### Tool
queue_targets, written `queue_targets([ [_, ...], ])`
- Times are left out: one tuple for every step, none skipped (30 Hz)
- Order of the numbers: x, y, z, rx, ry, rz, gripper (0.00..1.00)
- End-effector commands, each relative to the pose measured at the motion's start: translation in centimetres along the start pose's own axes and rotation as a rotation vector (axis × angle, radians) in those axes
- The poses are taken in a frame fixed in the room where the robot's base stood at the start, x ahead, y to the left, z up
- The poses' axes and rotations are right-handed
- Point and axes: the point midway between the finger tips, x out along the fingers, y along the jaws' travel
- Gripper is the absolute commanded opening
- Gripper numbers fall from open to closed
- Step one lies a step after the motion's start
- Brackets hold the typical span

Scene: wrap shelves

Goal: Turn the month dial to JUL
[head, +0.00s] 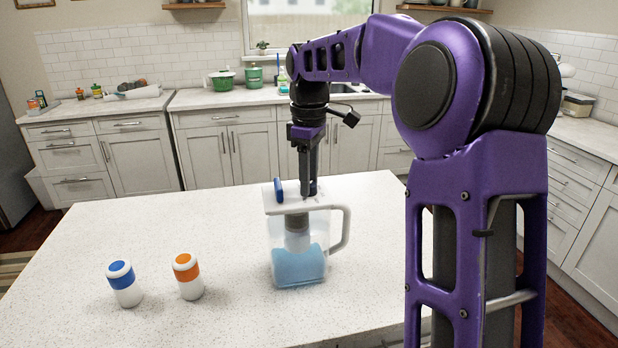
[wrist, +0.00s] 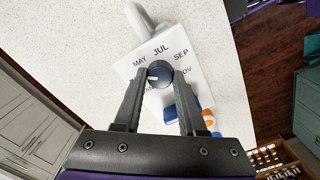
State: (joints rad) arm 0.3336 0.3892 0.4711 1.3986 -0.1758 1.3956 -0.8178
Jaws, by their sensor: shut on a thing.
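The pitcher (head: 299,262) stands upright on the counter, with a white lid, a right-hand handle and blue liquid inside. In the wrist view the white lid (wrist: 187,47) carries the month dial (wrist: 160,72), a dark round knob. MAY, JUL, SEP and a partly covered NOV are printed around it; another label at the lower left is mostly hidden by a finger. JUL is at the top. A short white mark on the knob points left and slightly down, away from JUL. My gripper (wrist: 158,80) is shut on the knob from above; it also shows in the head view (head: 309,188).
A blue-banded bottle (head: 124,284) and an orange-banded bottle (head: 187,276) stand left of the pitcher. A blue flap (head: 279,190) rises from the lid's left side. The white counter (head: 180,232) is otherwise clear. Cabinets and a sink lie behind.

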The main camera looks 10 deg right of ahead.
Motion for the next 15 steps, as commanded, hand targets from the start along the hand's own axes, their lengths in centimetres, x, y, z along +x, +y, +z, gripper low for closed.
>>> queue_targets([
  [-0.04,-0.05,-0.09,0.041,0.000,0.001,0.00],
  [-0.04,-0.02,-0.05,0.070,0.000,0.001,0.00],
  [-0.04,-0.03,-0.08,0.107,0.000,0.001,0.00],
  [-0.03,-0.02,-0.07,0.136,0.000,0.001,0.00],
  [-0.03,-0.01,-0.06,0.165,0.000,0.001,0.00],
  [-0.03,-0.02,-0.08,0.203,0.000,0.001,0.00],
  [-0.02,-0.02,-0.08,0.232,0.000,0.001,0.00],
  [-0.02,-0.03,-0.09,0.259,0.001,0.001,0.00],
  [-0.02,0.00,-0.06,0.298,0.000,0.001,0.00],
  [-0.02,0.01,-0.05,0.326,0.000,0.001,0.00],
  [-0.02,-0.01,-0.08,0.354,0.000,0.001,0.00],
  [-0.02,0.00,-0.07,0.392,0.000,0.001,0.00],
  [-0.02,0.01,-0.06,0.421,0.001,0.001,0.00],
  [-0.03,0.00,-0.08,0.450,0.001,0.001,0.00],
  [-0.03,0.00,-0.08,0.487,0.001,0.001,0.00],
])
